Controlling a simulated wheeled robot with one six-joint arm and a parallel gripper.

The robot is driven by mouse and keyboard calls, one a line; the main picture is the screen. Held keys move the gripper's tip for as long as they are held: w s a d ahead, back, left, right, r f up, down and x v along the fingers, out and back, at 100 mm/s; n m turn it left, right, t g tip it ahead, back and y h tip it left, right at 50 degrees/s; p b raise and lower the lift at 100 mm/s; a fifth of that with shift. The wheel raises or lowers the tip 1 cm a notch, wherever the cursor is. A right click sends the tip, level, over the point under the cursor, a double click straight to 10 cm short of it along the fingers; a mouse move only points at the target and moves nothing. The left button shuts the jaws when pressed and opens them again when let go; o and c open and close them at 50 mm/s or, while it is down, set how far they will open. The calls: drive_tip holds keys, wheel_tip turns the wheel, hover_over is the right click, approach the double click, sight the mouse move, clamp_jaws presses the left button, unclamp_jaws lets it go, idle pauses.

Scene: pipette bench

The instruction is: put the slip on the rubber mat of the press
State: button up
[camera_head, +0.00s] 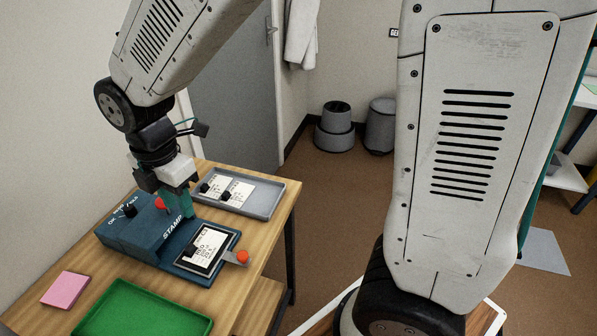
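The dark blue press (140,238) marked STAMP stands on the wooden table. A white slip with dark print (207,246) lies on the black rubber mat (188,265) at the press's right end. A small black tab shows at the slip's left side. My gripper (178,208), with teal fingers, points down over the back of the press, behind and left of the slip. The fingers appear apart from the slip on the mat. Their tips are partly hidden, and I cannot tell whether they are open.
A grey tray (262,207) behind the press holds white slips with black tabs. A green tray (150,316) and a pink pad (65,289) lie in front. An orange knob (242,257) sticks out at the press's right. A red knob (161,204) stands on its top.

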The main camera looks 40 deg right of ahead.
drive_tip(key=s+d+r+m, duration=0.5)
drive_tip(key=s+d+m, duration=0.4)
drive_tip(key=m, duration=0.2)
drive_tip(key=s+d+r+m+t, duration=0.1)
drive_tip(key=s+d+r+m, duration=0.4)
drive_tip(key=s+d+m, duration=0.4)
drive_tip(key=s+m, duration=0.1)
drive_tip(key=m, duration=0.2)
drive_tip(key=shift+d, duration=0.4)
drive_tip(key=shift+a, duration=0.1)
idle(0.5)
